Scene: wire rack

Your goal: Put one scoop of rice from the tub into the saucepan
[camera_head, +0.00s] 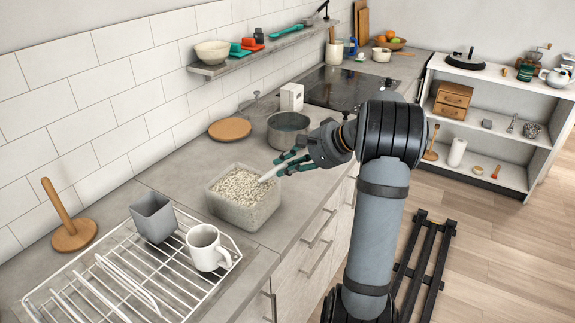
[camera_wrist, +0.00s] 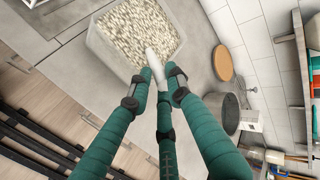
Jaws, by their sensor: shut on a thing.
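A clear tub (camera_head: 243,214) full of pale rice (camera_head: 240,186) stands on the grey counter; it also shows at the top of the wrist view (camera_wrist: 172,58). My gripper (camera_head: 288,163) is shut on a white scoop (camera_head: 270,174), holding it at the tub's right side. In the wrist view the scoop (camera_wrist: 153,60) points from between the green fingers toward the rice. I cannot tell whether the scoop's bowl holds rice or touches it. The grey saucepan (camera_head: 288,131) stands behind the tub, near my gripper; it also shows in the wrist view (camera_wrist: 223,112).
A white wire rack (camera_head: 150,270) with a grey cup (camera_head: 153,217) and white mug (camera_head: 207,248) is in front of the tub. A round wooden board (camera_head: 230,129) and white box (camera_head: 291,97) stand near the saucepan. A wall shelf (camera_head: 260,52) hangs above; a dark cooktop (camera_head: 345,88) lies behind.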

